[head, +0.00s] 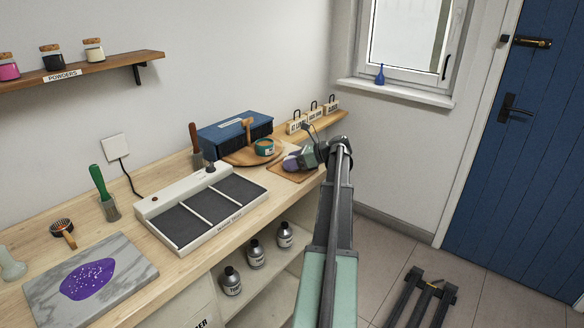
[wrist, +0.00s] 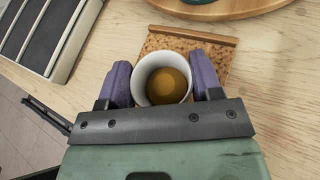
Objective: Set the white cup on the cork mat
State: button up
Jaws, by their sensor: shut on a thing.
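The white cup (wrist: 141,84) is between the two purple fingers of my gripper (wrist: 165,88) in the wrist view, seen from above with something round and amber-brown inside. My gripper is shut on the cup. The cork mat (wrist: 205,53), speckled brown with a raised strip along its far edge, lies beneath and beyond the cup. In the head view my gripper (head: 304,158) is over the cork mat (head: 287,175) at the far end of the bench, and the cup is mostly hidden by the fingers. I cannot tell whether its base touches the mat.
A round wooden board (head: 238,159) holding a teal tin (head: 265,147) is just left of the mat. A white tray with dark compartments (head: 202,207) stands nearer. A blue box (head: 235,133) and a shelf with padlock-shaped blocks (head: 314,115) are behind. Bare bench shows right of the mat.

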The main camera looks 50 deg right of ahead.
jog(key=shift+f, duration=0.2)
jog(key=o, duration=0.9)
jog(key=shift+r, duration=0.1)
jog(key=shift+o, duration=0.2)
jog(key=shift+r, duration=0.25)
jog(key=p+v, duration=0.4)
jog(key=v, duration=0.8)
